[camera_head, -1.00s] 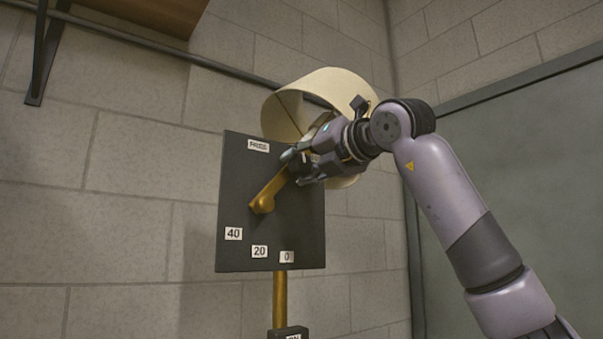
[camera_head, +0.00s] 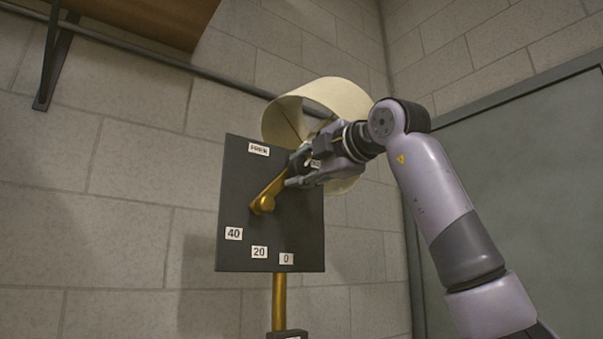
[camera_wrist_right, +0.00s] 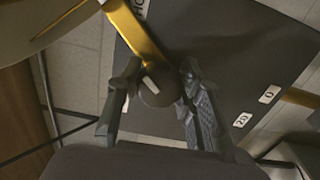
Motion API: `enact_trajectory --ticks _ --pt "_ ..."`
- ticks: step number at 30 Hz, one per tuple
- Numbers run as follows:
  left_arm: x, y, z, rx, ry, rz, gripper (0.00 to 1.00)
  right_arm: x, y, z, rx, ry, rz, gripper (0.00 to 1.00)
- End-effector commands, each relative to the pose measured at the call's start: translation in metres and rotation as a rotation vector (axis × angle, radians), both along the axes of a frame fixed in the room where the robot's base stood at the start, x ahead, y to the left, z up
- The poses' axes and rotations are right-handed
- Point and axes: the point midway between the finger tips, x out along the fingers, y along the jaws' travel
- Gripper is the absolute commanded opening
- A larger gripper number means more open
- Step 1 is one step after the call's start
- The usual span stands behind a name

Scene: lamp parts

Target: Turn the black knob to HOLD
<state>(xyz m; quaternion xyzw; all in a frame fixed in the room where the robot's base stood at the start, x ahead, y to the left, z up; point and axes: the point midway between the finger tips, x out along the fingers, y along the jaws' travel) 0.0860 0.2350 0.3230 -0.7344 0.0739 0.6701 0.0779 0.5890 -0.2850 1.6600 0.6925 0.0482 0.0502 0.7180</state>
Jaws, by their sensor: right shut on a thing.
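The black knob (camera_wrist_right: 158,88), round with a small white mark, sits at the end of a brass lever (camera_wrist_right: 133,32) in the right wrist view. My right gripper (camera_wrist_right: 157,90) is shut on it, one finger on each side. In the head view the lever (camera_head: 270,193) slants up and right from its pivot, and my right gripper (camera_head: 295,167) hides the knob. The dark panel (camera_head: 238,190) carries labels 40, 20 and 0 low down. A label starting "HO" (camera_wrist_right: 140,8) is cut off beside the lever in the wrist view. My left gripper is out of view.
A cream lampshade (camera_head: 300,100) stands just behind and above the panel, close to my right wrist. A brass pole (camera_head: 279,300) runs below the panel. A wooden shelf (camera_head: 160,18) is at upper left. A grey-green door-like panel (camera_head: 520,190) is at right.

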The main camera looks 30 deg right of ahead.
Motion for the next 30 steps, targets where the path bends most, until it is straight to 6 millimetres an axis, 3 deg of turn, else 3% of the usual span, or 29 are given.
enact_trajectory --ticks 13,30 --pt "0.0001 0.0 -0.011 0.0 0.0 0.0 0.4 0.0002 -0.0004 -0.0023 0.289 0.042 -0.002 0.06" --pt "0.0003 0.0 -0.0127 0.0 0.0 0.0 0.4 0.0005 0.0001 -0.0024 0.361 0.054 -0.001 0.06"
